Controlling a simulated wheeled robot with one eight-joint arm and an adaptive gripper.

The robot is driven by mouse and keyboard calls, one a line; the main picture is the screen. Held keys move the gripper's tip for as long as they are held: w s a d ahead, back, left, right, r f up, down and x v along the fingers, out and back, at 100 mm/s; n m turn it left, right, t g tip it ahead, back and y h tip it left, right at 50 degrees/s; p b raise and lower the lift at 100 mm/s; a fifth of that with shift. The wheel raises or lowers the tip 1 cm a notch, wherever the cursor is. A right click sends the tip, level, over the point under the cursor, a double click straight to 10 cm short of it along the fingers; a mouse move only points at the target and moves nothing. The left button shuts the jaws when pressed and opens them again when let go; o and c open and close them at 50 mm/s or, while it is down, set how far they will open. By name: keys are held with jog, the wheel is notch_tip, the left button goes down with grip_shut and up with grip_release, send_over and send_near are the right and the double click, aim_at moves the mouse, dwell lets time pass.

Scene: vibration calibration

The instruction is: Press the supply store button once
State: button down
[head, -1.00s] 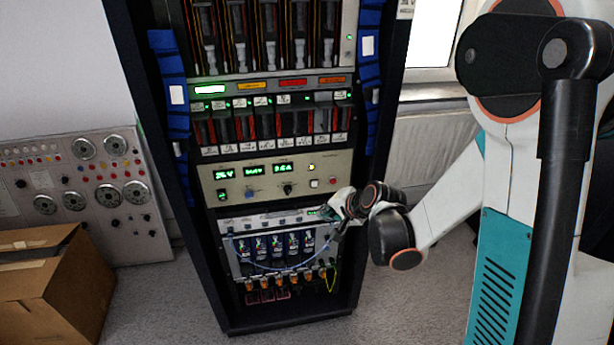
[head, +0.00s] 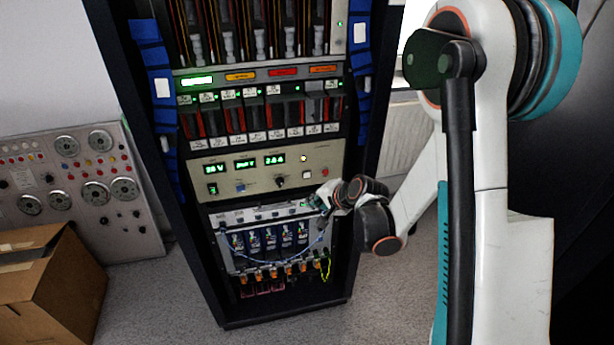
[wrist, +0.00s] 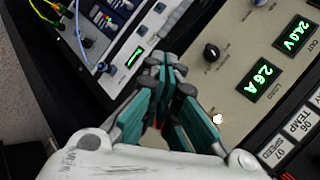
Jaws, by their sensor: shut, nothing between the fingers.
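The supply is a beige panel (head: 225,172) with green displays, a black knob (head: 281,182) and small buttons at its right end. An upper button (head: 303,158) glows yellowish, a white button (head: 307,175) is below it, and a red one (head: 325,171) is to the right. Their labels are too small to read. My gripper (head: 318,201) is shut and empty, near the panel's lower right. In the wrist view my shut gripper (wrist: 165,62) lies across the panel's edge and hides part of it. A lit button (wrist: 217,118) shows beside the fingers; touching cannot be told.
Below the supply is a module (head: 228,222) with blue units and loose blue and yellow-green cables. The black rack frame (head: 330,302) surrounds everything. A cardboard box (head: 70,300) and a grey gauge panel (head: 150,238) stand at left. The floor in front is clear.

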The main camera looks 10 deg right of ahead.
jog(key=shift+w, duration=3.7)
jog(key=shift+w, duration=0.4)
jog(key=shift+w, duration=0.4)
jog(key=shift+s, duration=0.8)
jog(key=shift+s, duration=0.15)
jog(key=s, duration=0.4)
jog(key=shift+s, duration=0.35)
